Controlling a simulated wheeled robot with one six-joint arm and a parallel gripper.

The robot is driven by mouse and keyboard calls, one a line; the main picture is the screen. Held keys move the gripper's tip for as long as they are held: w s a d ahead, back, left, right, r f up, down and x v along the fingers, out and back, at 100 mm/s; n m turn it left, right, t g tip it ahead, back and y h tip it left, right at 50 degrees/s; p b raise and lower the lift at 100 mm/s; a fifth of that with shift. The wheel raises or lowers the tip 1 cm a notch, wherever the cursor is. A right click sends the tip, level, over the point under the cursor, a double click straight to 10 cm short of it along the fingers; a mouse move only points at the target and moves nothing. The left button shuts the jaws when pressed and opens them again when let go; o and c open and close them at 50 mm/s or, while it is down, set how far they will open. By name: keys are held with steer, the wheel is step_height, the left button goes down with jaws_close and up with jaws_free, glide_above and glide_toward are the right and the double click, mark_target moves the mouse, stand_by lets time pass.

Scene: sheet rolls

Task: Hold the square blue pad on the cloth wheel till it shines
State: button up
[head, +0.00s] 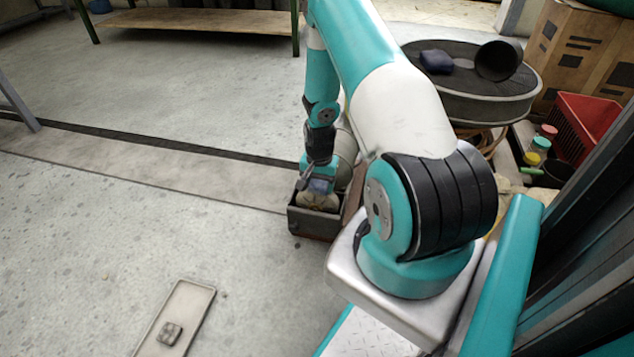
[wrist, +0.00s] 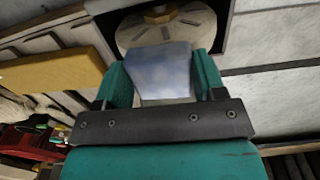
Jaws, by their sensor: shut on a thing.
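The square blue pad (wrist: 160,72) is between my gripper's teal fingers (wrist: 163,80) in the wrist view. Its face is pale blue-grey with cloudy lighter patches. The cloth wheel (wrist: 190,27), a cream disc with dark slots and a brass-coloured hub, is just beyond the pad, and the pad covers its lower part. I cannot tell whether pad and wheel touch. In the head view my gripper (head: 318,186) points down at the wheel (head: 318,202), which sits in a dark open-topped box (head: 314,226). The pad is small and partly hidden there.
A round dark-topped stand (head: 470,85) holds a dark blue block (head: 437,62) and a black cylinder (head: 499,60). A red crate (head: 585,125) and cardboard boxes (head: 580,50) are at right. A shallow tray (head: 190,305) with a small grey block lies on the floor. The left floor is mostly clear.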

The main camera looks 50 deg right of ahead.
mark_target(317, 183)
steer(key=shift+w+a+f, duration=0.1)
steer(key=shift+w+a, duration=0.2)
steer(key=shift+w, duration=0.05)
stand_by(1.0)
steer(key=shift+s+d+p, duration=0.3)
steer(key=shift+s+p, duration=0.05)
steer(key=shift+s, duration=0.3)
steer(key=shift+w+a, duration=0.3)
steer(key=shift+w, duration=0.3)
stand_by(0.7)
step_height(317, 183, up, 9)
steer(key=p, duration=0.8)
steer(key=shift+d, duration=0.15)
stand_by(0.5)
